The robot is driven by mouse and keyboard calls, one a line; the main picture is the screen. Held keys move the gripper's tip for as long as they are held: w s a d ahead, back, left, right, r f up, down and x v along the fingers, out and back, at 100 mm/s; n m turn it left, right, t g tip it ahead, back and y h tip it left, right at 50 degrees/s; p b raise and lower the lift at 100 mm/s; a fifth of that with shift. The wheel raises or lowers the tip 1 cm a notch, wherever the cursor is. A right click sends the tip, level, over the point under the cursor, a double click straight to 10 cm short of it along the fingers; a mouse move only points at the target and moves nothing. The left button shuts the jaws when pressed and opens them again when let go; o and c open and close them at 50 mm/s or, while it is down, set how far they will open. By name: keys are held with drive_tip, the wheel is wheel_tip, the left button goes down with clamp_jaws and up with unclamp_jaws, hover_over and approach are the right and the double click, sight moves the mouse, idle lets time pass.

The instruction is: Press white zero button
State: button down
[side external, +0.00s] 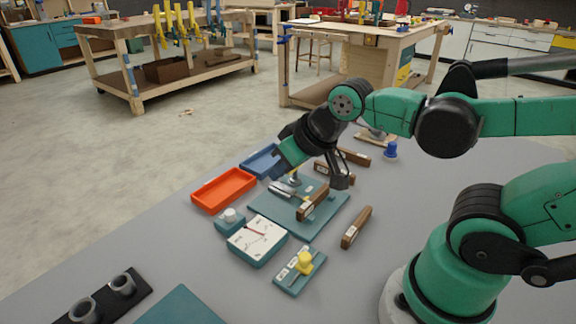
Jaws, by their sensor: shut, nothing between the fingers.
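The white button (230,215) is a short round knob on a small teal block, beside the back left corner of a teal gauge box (257,240). The gauge has a white dial face and a reddish needle. I take this knob to be the zero button; no label on it is readable. My gripper (341,182) is shut and empty. It appears above the right back part of a teal fixture plate (325,217), to the right of and behind the button, and apart from it. The fingertips are small and dark here, so their exact height is unclear.
An orange tray (222,190) and a blue tray (258,162) lie behind the button. Wooden-handled pieces (356,227) lie to the right. A black holder (103,300) stands front left. Grey table is clear left of the gauge.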

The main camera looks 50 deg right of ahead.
drive_tip(key=shift+s+d+n, duration=0.15)
drive_tip(key=shift+s+n, duration=0.25)
drive_tip(key=shift+s, duration=0.1)
wheel_tip(320, 180, up, 4)
drive_tip(key=g, duration=0.4)
hover_over(229, 211)
drive_tip(key=s, duration=0.4)
drive_tip(key=shift+w, duration=0.2)
drive_tip(key=x, duration=1.2)
drive_tip(key=shift+s+f, duration=0.25)
drive_tip(key=shift+f, duration=0.75)
